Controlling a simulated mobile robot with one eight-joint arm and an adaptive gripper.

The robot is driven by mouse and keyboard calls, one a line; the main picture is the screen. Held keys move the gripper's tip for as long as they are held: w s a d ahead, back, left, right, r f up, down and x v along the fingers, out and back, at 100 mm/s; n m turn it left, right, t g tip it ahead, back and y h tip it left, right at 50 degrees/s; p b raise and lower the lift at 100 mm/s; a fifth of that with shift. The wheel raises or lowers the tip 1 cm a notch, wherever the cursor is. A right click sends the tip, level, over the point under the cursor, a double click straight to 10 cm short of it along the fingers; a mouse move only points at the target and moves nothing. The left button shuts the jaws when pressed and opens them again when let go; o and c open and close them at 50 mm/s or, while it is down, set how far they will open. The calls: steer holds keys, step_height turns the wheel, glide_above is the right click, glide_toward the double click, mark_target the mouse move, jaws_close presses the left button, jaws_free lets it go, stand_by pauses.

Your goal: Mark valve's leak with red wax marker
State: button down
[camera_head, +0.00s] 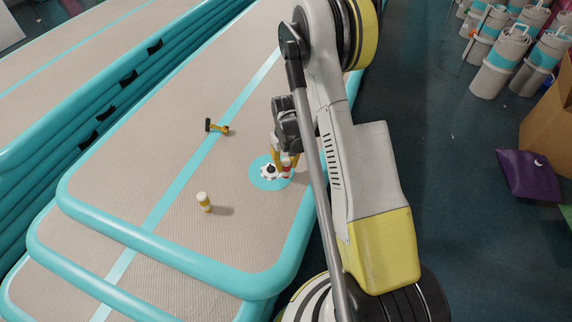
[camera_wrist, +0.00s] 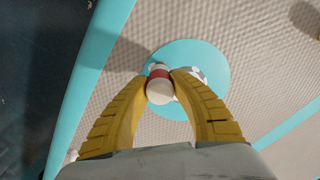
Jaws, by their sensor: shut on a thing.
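The valve (camera_head: 268,171) is a white toothed ring with a dark centre on a round teal patch (camera_head: 255,180) of the beige mat. My gripper (camera_head: 286,163) is over the patch's right side, its yellow fingers pointing down. In the wrist view my gripper (camera_wrist: 160,77) is shut on the red wax marker (camera_wrist: 159,90), a white stick with a red band. The marker also shows in the head view (camera_head: 287,172), close beside the valve. I cannot tell whether its tip touches. In the wrist view the marker and fingers hide most of the valve (camera_wrist: 196,74). No leak is discernible.
A cream and yellow cylinder (camera_head: 204,202) stands on the mat (camera_head: 150,190) at the front. A black and yellow tool (camera_head: 217,128) lies farther back. The mat's teal edge (camera_head: 283,262) is near my arm. Grey rolls (camera_head: 500,65) and a purple bag (camera_head: 528,175) are on the right floor.

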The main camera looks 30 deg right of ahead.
stand_by(0.5)
steer(key=shift+r+p, duration=1.9)
steer(key=shift+r, duration=1.55)
